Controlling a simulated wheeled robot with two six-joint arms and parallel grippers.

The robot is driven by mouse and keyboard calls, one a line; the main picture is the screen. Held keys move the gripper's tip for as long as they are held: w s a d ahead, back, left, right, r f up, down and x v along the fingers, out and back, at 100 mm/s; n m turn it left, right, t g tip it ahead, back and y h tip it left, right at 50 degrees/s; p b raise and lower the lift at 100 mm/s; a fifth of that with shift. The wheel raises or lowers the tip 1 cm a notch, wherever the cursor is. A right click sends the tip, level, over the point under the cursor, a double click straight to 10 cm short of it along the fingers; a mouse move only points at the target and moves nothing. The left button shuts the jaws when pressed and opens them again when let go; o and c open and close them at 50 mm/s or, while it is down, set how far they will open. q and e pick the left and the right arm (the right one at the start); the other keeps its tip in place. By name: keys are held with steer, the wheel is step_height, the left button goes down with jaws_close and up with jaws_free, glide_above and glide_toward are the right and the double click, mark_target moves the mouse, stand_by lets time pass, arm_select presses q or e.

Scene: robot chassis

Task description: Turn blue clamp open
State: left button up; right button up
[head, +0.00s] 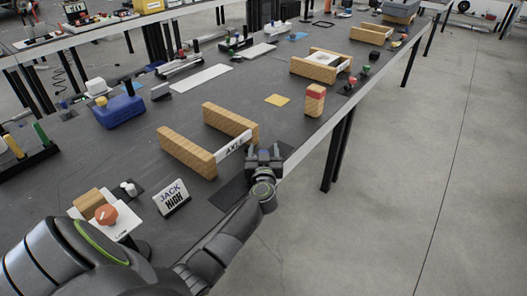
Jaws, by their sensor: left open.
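My left gripper (263,154) is over the right edge of the dark table (205,95), its fingers spread apart. A small dark bluish part shows between the fingers. It may be the blue clamp, but the gripper covers most of it, and I cannot tell its turn position or whether the fingers touch it. Just left of the gripper is a white sign reading AXLE (234,147), between two wooden blocks (187,152). My right gripper is not in view.
A JACK HIGH sign (172,197) and an orange knob (106,214) on a white plate are near left. A blue case (119,111) stands farther left. A red-topped wooden block (315,100) stands beyond the gripper. Open floor (400,210) lies right.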

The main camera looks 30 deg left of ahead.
arm_select(q)
jaws_close()
